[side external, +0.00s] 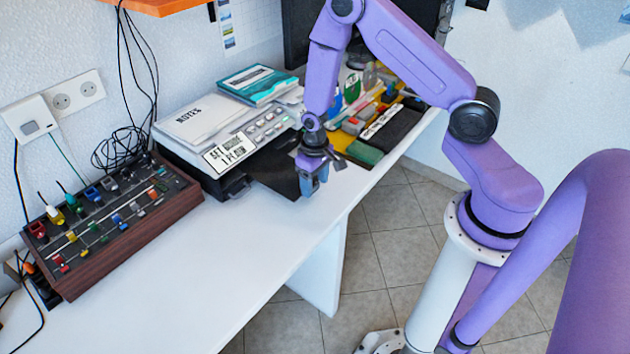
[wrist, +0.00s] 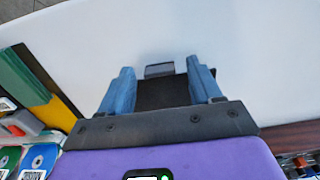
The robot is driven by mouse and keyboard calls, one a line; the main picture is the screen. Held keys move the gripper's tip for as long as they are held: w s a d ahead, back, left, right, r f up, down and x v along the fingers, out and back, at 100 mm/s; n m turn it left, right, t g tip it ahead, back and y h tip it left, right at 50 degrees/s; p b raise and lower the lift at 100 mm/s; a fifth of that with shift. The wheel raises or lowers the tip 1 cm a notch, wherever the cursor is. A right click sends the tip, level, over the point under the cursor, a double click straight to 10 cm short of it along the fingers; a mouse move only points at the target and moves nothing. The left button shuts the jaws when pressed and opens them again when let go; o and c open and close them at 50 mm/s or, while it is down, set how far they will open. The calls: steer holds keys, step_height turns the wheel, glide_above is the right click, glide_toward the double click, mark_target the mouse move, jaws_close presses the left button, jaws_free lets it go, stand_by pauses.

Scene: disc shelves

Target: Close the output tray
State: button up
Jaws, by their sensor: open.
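A printer (side external: 190,150) stands on the white desk, with a label on its front. Its dark output tray (side external: 272,168) sticks out from the front, over the desk. My gripper (side external: 307,188) is low at the outer end of the tray, fingers pointing down. In the wrist view the blue fingers (wrist: 160,66) are apart, with the dark tray (wrist: 160,93) and its small grey end piece (wrist: 159,70) showing between them. I cannot tell whether a finger touches the tray. The rest of the tray is hidden behind my gripper body in the wrist view.
A wooden-sided mixer panel (side external: 120,220) with knobs and loose cables is to the left. Notes and a teal book (side external: 257,84) lie on the printer. A dark-and-yellow tray with coloured items (side external: 385,130) is to the right. The desk front (side external: 230,260) is clear.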

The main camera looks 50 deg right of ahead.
mark_target(277, 169)
jaws_close()
steer(key=w, duration=1.3)
steer(key=shift+w, duration=0.35)
jaws_free()
step_height(277, 169, up, 17)
steer(key=shift+r, duration=0.2)
